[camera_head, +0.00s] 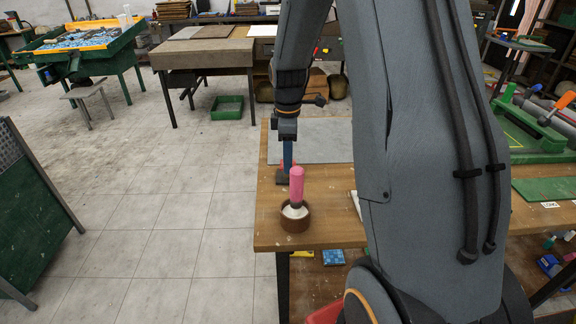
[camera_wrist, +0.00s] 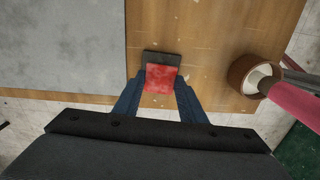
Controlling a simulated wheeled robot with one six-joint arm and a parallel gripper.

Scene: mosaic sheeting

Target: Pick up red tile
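The red tile (camera_wrist: 161,79) is a small mottled red square in the wrist view. It lies between the two blue fingers of my gripper (camera_wrist: 162,80), with a finger against each side edge and no clear gap showing. A small dark block (camera_wrist: 163,57) shows just beyond the tile. In the head view, my gripper (camera_head: 287,168) points down over the near part of the wooden table. A bit of red tile (camera_head: 281,163) shows beside the finger, above the dark block (camera_head: 282,179). Whether the tile touches the block is unclear.
A brown round pot (camera_head: 295,222) with a pink-handled tool (camera_head: 297,187) stands close by, near the table's front edge (camera_head: 268,240). A grey sheet (camera_head: 318,140) covers the table beyond my gripper. My arm hides much of the table's right side.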

